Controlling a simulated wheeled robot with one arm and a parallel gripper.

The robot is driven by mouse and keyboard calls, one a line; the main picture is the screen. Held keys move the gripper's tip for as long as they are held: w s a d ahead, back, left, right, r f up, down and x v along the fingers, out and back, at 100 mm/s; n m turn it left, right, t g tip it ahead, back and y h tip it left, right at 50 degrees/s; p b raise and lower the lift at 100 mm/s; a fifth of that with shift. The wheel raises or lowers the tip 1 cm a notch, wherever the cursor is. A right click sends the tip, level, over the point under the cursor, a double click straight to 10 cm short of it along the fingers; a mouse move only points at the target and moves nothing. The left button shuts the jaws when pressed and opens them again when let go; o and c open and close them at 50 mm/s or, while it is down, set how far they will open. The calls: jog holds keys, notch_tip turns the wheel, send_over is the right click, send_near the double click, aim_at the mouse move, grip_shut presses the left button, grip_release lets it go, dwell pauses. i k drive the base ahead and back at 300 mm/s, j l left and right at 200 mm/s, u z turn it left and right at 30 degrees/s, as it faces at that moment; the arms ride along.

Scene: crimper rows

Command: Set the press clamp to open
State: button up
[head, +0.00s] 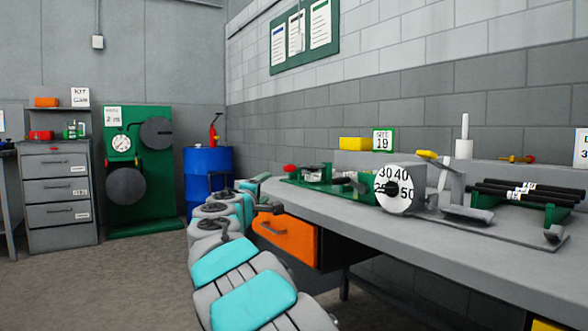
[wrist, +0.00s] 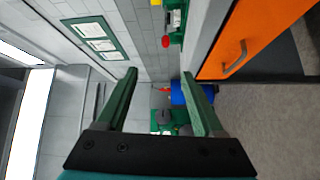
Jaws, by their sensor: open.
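On the bench, a low green-based device with a red knob (head: 290,169) at its left end looks like the press clamp. Its grey parts (head: 345,180) are small, and I cannot tell whether it is open or closed. Beside it on the right stands a grey press with a white numbered dial (head: 397,190) and a yellow-tipped lever (head: 427,154). The red knob also shows at the top of the wrist view (wrist: 160,48). My gripper (wrist: 160,73) is open and empty, its two green fingers apart. In the head view my arm reaches along the left of the bench, apart from the device.
An orange drawer front (head: 285,238) with a handle is under the grey bench (head: 480,262), close to my arm. Black rods (head: 525,190) lie on a green rack at the right. A blue drum (head: 208,170) and a green machine (head: 137,195) stand behind. The floor at left is clear.

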aim_at(288, 168)
jog(key=i+l, duration=0.15)
jog(key=i, duration=0.4)
jog(key=i+l, duration=0.2)
jog(key=i, duration=0.35)
